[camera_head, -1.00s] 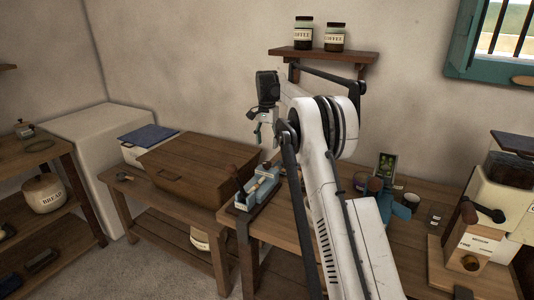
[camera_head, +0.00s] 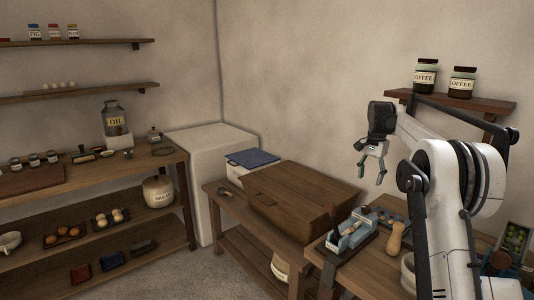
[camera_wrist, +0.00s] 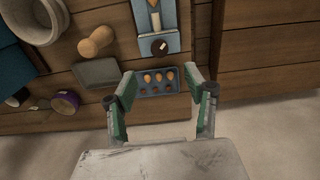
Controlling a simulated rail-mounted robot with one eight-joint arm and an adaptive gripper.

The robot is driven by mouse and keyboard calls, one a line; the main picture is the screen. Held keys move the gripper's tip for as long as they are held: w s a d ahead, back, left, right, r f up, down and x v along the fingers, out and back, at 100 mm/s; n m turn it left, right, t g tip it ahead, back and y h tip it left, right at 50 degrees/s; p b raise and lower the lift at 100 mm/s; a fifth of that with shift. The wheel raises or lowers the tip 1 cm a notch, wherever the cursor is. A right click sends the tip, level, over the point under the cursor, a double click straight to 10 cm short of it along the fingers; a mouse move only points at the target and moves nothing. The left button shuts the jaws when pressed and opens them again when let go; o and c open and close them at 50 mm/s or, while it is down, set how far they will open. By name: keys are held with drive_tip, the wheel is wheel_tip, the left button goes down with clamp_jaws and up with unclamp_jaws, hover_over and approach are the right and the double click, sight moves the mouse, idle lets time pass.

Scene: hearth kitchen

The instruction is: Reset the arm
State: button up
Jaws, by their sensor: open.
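My gripper (camera_head: 372,170) is open and empty in the head view, fingers pointing down. My white arm (camera_head: 440,200) is bent and fills the right side. The gripper hangs in the air above the front part of the workbench, near the wooden chest (camera_head: 295,200). In the wrist view my gripper (camera_wrist: 160,95) also shows open, with its two green-padded fingers apart. A small blue tray (camera_wrist: 155,84) with several small round items lies on the bench below, seen between the fingertips. Nothing is held.
A blue-grey device (camera_head: 352,235) and a wooden-handled tool (camera_head: 395,238) stand on the bench. Coffee jars (camera_head: 425,75) sit on a wall shelf behind my arm. Shelves at left hold an oil jar (camera_head: 115,118) and a bread crock (camera_head: 158,191). The floor in front is clear.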

drive_tip(key=s+a+r+n+t, duration=0.2)
drive_tip(key=s+a+r+n, duration=0.1)
drive_tip(key=s+a+r, duration=0.7)
drive_tip(key=s+a+r+n+t, duration=0.1)
drive_tip(key=s+a, duration=0.2)
drive_tip(key=s, duration=0.4)
drive_tip(key=s+a+r+n+t, duration=0.1)
drive_tip(key=s+a+r+n, duration=0.15)
drive_tip(key=s, duration=0.35)
drive_tip(key=s+a+f+n+t, duration=0.1)
drive_tip(key=s+f, duration=0.3)
drive_tip(key=s, duration=0.5)
drive_tip(key=s+a+f+n+t, duration=0.1)
drive_tip(key=s+a+f, duration=0.3)
drive_tip(key=s, duration=0.4)
drive_tip(key=s+a+f+n+t, duration=0.1)
drive_tip(key=s+a+f+n, duration=0.1)
drive_tip(key=s+f, duration=0.3)
drive_tip(key=s+a, duration=0.1)
drive_tip(key=s, duration=0.3)
drive_tip(key=shift+s+a+f, duration=0.2)
drive_tip(key=shift+s+f, duration=0.1)
